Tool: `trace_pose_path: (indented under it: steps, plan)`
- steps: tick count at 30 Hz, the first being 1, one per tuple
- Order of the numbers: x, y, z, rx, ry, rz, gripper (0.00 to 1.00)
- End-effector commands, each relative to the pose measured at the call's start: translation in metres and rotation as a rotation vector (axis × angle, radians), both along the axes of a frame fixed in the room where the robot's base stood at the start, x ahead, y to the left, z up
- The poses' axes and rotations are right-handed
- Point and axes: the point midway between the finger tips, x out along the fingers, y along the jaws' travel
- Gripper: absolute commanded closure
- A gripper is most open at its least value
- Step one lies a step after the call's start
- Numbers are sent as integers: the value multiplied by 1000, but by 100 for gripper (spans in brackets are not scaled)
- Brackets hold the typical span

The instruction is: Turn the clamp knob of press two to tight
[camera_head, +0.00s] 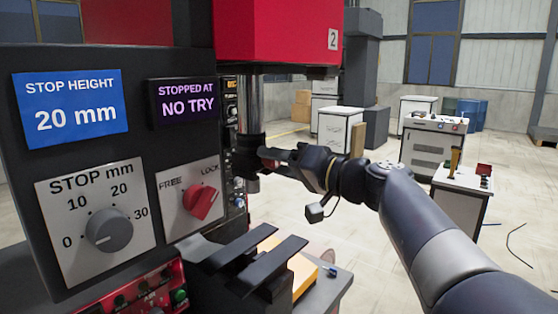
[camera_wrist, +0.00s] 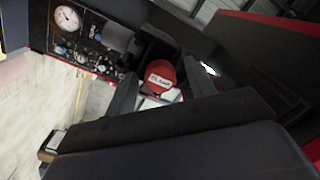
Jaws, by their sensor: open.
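In the wrist view a round red knob-like part (camera_wrist: 161,73) with a small pale label shows between my fingers. The label is too blurred to read, so I cannot tell whether this is the clamp knob or how it is set. My gripper (camera_head: 268,160) is open beside the press column; its dark fingers (camera_wrist: 158,92) stand on either side of the red part. I cannot tell whether they touch it. In the head view my gripper largely hides that spot.
The front panel has a grey stop dial (camera_head: 109,230), a red FREE/LOCK knob (camera_head: 202,201), and a display reading NO TRY (camera_head: 187,101). Two dark bars (camera_head: 268,264) jut out below my gripper.

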Motion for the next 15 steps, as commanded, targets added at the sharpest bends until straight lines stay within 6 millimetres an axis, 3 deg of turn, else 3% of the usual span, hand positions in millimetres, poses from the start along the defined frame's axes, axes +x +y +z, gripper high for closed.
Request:
trace_pose_path:
  steps: [6, 15]
  plan:
    - [0, 0, 0, 0, 0, 0, 49]
    - [0, 0, 0, 0, 0, 0, 73]
